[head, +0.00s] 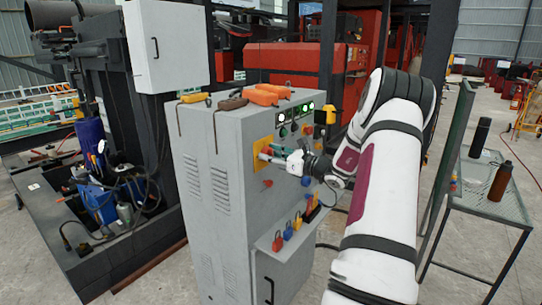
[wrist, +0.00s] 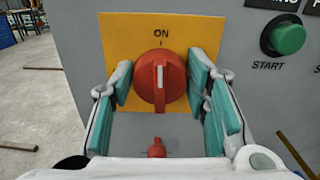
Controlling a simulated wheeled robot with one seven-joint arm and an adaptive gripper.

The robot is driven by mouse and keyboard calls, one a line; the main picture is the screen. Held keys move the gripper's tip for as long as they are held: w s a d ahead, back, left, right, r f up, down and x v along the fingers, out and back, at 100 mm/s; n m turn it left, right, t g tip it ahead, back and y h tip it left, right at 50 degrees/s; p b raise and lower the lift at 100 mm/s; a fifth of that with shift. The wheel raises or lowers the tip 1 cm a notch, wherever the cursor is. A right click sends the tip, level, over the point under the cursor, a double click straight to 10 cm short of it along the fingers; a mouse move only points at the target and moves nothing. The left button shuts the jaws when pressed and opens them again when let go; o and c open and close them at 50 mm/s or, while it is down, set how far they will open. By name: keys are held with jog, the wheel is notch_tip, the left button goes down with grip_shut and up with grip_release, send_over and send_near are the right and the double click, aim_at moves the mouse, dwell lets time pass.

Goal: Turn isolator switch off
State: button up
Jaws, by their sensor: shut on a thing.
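The isolator switch is a red rotary knob (wrist: 150,82) on a yellow plate (wrist: 118,45) on the grey cabinet's front. Its white mark stands upright, in line with the word ON above it. My gripper (wrist: 162,88) has one teal-padded finger on each side of the knob and is shut on it. In the head view my gripper (head: 272,157) is at the yellow plate (head: 257,150) and hides most of the knob.
The grey cabinet (head: 205,235) has a green START button (wrist: 288,36) right of the switch and a smaller red knob (wrist: 156,148) below. Orange-handled tools (head: 262,95) lie on top. A table (head: 485,205) with bottles stands right.

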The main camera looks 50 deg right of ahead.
jog(key=n+b, duration=0.4)
jog(key=shift+w+a+f, duration=0.1)
jog(key=shift+f, duration=0.1)
jog(key=n+b, duration=0.4)
jog(key=b, duration=0.2)
jog(key=shift+a+f+n, duration=0.1)
jog(key=shift+n, duration=0.3)
jog(key=n+b, duration=0.5)
jog(key=b, duration=0.3)
jog(key=shift+f, duration=0.15)
jog(key=n+b, duration=0.2)
jog(key=b, duration=0.2)
jog(key=shift+a+n, duration=0.1)
jog(key=shift+n, duration=0.3)
jog(key=shift+n+b, duration=0.5)
jog(key=shift+b, duration=0.55)
